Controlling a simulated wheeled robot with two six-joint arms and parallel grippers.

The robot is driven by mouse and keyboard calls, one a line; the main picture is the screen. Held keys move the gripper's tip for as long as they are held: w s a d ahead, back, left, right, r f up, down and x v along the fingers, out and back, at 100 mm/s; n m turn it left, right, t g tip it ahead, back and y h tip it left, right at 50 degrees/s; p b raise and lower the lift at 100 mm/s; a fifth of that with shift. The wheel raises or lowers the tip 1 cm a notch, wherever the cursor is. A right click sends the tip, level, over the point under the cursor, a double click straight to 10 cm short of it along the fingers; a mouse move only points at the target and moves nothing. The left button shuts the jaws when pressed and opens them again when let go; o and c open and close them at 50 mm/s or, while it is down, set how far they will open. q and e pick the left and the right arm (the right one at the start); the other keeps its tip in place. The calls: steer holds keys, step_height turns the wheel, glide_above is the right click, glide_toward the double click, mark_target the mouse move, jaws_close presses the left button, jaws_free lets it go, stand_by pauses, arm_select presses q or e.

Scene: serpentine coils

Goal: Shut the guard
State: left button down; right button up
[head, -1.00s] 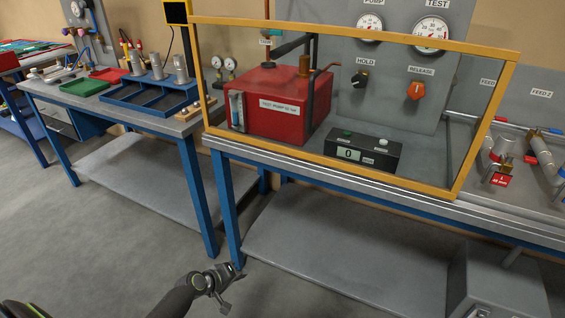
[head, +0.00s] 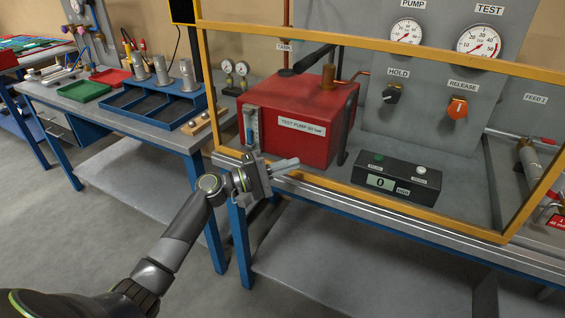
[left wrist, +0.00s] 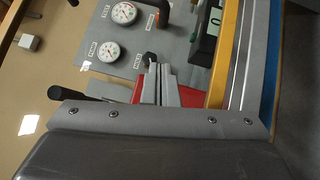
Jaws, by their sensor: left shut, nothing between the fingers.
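The guard is a clear panel in a yellow frame (head: 400,211), standing along the bench's front edge before the red test pump (head: 300,122). Its lower rail runs along the bench edge; I cannot tell whether it is fully shut. In the left wrist view a yellow rail (left wrist: 225,62) runs beside the fingers. My left gripper (head: 292,165) is shut and empty, overlapping the guard's lower left corner in the head view. I cannot tell whether it touches the frame. Its fingers also show in the left wrist view (left wrist: 160,78). My right gripper is not in view.
A black counter box (head: 396,180) reading 0 sits behind the guard. The wall panel carries gauges (head: 478,41), a hold knob (head: 391,93) and an orange release knob (head: 457,107). A left bench holds a blue tray (head: 150,102). The floor before the benches is clear.

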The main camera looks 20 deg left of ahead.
mark_target(326, 160)
arm_select(q)
steer(key=p+x, duration=0.2)
steer(key=x, duration=0.4)
steer(key=shift+w+r, duration=0.1)
steer(key=shift+r, duration=0.05)
steer(key=shift+d+r+p, duration=0.2)
steer(key=shift+d+p, duration=0.45)
steer(key=shift+d, duration=0.45)
steer(key=shift+d+p, duration=0.4)
steer(key=shift+d, duration=0.35)
